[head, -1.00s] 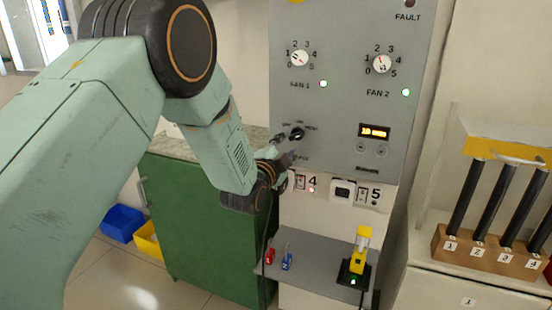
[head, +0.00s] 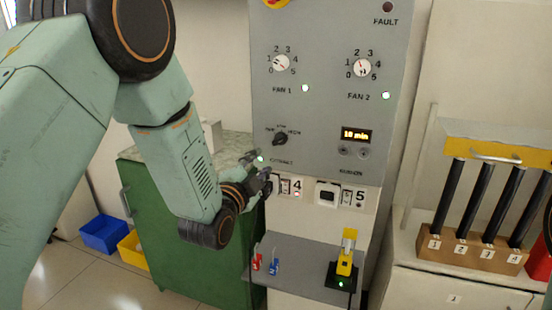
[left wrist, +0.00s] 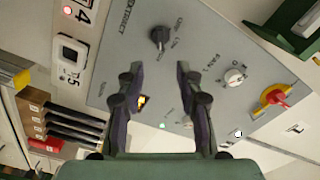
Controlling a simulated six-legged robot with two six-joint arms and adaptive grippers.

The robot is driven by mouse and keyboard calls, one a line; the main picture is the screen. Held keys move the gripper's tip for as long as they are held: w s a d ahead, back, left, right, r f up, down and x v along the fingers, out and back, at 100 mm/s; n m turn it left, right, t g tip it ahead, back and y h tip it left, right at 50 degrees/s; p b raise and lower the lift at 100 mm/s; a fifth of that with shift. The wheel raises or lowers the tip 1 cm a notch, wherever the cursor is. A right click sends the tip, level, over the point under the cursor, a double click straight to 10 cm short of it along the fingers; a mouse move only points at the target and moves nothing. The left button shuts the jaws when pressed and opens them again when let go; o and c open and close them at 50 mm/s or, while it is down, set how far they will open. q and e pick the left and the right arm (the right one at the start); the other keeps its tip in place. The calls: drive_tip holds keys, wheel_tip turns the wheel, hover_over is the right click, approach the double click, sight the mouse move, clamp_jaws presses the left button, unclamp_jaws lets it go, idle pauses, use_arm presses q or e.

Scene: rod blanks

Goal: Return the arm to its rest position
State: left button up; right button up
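My left gripper (head: 262,171) is in front of the lower left part of the grey control panel (head: 325,100), below the black rotary knob (head: 280,139). In the left wrist view the left gripper (left wrist: 160,85) is open, with its two fingers apart and nothing between them. The black knob (left wrist: 159,37) shows beyond the fingertips there, apart from them. My left arm reaches in from the left of the head view. My right gripper does not show.
Below the panel is a grey shelf (head: 310,262) with red and blue tags and a yellow device (head: 346,258). A green cabinet (head: 185,235) stands at left, near blue (head: 104,234) and yellow bins. Black rods stand in a numbered wooden block (head: 470,250) at right.

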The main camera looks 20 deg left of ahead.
use_arm(q)
drive_tip(key=s+f+n+g, duration=0.45)
drive_tip(key=s+f, duration=0.25)
drive_tip(key=f, duration=0.3)
drive_tip(key=s+f+n+g, duration=0.45)
drive_tip(key=s+f, duration=0.35)
drive_tip(key=f, duration=0.3)
drive_tip(key=s+f+n+g, duration=0.2)
drive_tip(key=s+f+g, duration=0.2)
drive_tip(key=s, duration=1)
drive_tip(key=s+f+n+g, duration=0.2)
drive_tip(key=s+f+g, duration=0.3)
drive_tip(key=s+f, duration=0.4)
drive_tip(key=s, duration=0.6)
drive_tip(key=shift+y, duration=0.3)
